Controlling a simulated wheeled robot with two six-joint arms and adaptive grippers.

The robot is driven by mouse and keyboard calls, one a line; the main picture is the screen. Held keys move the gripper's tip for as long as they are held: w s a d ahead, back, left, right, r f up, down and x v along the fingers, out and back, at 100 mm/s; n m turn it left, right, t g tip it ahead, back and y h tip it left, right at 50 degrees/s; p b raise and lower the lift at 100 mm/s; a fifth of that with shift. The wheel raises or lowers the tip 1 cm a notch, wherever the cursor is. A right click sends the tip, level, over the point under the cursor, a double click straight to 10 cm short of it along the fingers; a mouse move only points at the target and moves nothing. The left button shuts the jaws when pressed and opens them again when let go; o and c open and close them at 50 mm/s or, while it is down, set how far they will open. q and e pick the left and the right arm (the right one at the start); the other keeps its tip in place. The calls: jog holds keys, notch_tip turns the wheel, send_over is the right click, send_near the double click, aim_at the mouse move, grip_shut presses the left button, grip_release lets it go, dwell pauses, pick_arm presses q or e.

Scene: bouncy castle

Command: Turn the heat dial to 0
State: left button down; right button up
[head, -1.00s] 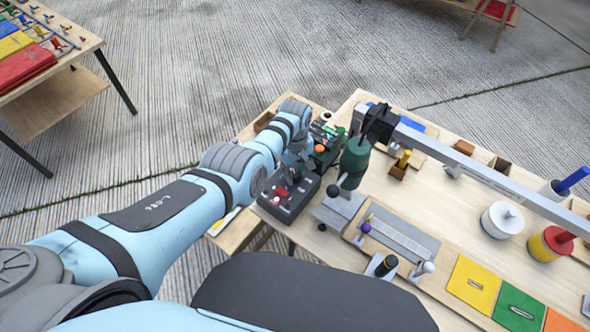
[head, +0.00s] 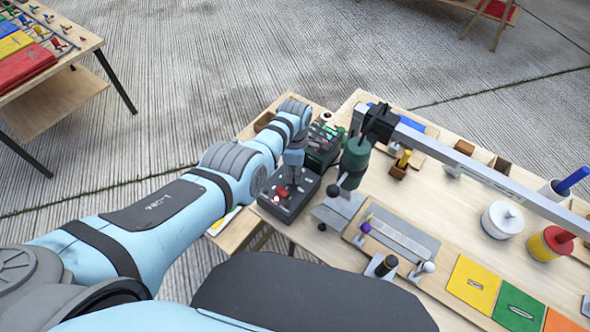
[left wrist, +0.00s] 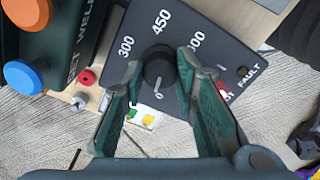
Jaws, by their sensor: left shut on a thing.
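The black heat dial (left wrist: 160,67) sits on a dark control panel (left wrist: 186,32) marked 300, 450, another number partly hidden, and 0. Its pale pointer mark faces toward the 0 at the panel's lower edge. My left gripper (left wrist: 163,68) has its green fingers around the dial, one on each side, shut on it. In the head view, my left gripper (head: 294,168) reaches down over the dark control box (head: 285,211), which hides the dial there. My right gripper is not in view.
A dark green unit with blue (left wrist: 23,75) and orange (left wrist: 24,12) knobs stands beside the panel. A red switch (left wrist: 225,90) is close to one finger. In the head view, a grey beam (head: 460,160) carrying a green tool (head: 355,160) hangs right of my gripper.

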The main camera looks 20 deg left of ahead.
pick_arm(q)
jog(key=shift+n, duration=1.6)
jog(key=c, duration=1.3)
grip_release()
jog(key=shift+r, duration=0.1)
notch_tip(320, 180, up, 12)
jog(key=shift+f, duration=0.1)
